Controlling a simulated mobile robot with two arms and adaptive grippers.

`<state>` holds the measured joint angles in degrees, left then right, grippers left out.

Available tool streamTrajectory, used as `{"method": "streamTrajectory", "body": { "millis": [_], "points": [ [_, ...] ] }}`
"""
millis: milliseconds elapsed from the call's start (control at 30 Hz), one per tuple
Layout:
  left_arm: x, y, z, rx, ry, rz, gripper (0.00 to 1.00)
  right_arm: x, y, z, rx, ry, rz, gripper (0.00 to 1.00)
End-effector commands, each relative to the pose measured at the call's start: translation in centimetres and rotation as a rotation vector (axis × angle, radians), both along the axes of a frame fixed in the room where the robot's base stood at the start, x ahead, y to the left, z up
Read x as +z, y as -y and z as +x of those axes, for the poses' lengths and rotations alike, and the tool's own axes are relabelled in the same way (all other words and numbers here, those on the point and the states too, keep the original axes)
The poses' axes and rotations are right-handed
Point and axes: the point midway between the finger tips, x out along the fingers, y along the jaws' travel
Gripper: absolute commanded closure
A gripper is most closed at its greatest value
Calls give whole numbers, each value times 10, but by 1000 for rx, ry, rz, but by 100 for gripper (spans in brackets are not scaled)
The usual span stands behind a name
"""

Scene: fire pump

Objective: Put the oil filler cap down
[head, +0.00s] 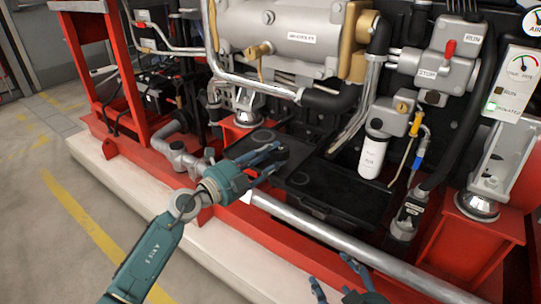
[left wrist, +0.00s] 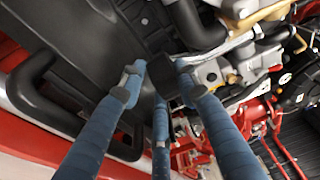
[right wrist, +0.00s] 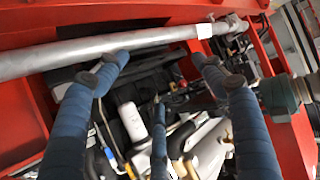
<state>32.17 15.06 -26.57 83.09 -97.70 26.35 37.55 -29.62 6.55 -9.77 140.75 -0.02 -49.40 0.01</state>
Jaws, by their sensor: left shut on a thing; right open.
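My left gripper (head: 270,162) reaches in from the left over the black tray (head: 342,196) on the red base frame. It is shut on a small dark thing, the oil filler cap (head: 282,154), mostly hidden by the fingers. The cap looks close above the tray's left part; I cannot tell whether it touches. In the left wrist view a dark block shape (left wrist: 164,76) shows between the fingertips. My right gripper (head: 342,282) is at the bottom of the head view, in front of the long grey pipe, with fingers spread and empty; they also show apart in the right wrist view (right wrist: 160,75).
The grey pipe (head: 330,232) runs along the tray's front side. A white filter (head: 373,153) and a capped hose fitting (head: 405,218) stand at the tray's right end. The tray's middle looks clear.

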Motion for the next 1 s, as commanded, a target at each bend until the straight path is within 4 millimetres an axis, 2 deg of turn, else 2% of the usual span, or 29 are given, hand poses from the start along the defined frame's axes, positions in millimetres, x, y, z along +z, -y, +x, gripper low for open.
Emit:
{"method": "streamTrajectory", "body": {
  "millis": [333, 367, 433, 467, 833, 967, 1000],
  "points": [
    [-5, 0, 0, 0, -1, -1, 95, 8, -4, 6, 6, 39, 11, 32],
    [-5, 0, 0, 0, -1, 0, 67, 9, -4, 6, 6, 40, 10, 32],
    [-6, 0, 0, 0, -2, 1, 53, 9, -4, 6, 6, 41, 10, 32],
    [-6, 0, 0, 0, -2, 1, 50, 9, -4, 6, 6, 41, 10, 32],
    [-6, 0, -1, -1, -6, 6, 50, 8, -3, 5, 5, 31, 8, 32],
    [6, 0, 0, -1, -4, 6, 50, -8, 4, -7, -6, -53, -13, 32],
    [4, -5, -4, 1, -7, 6, 50, -14, 6, -13, -7, -86, -20, 32]
  ]
}}
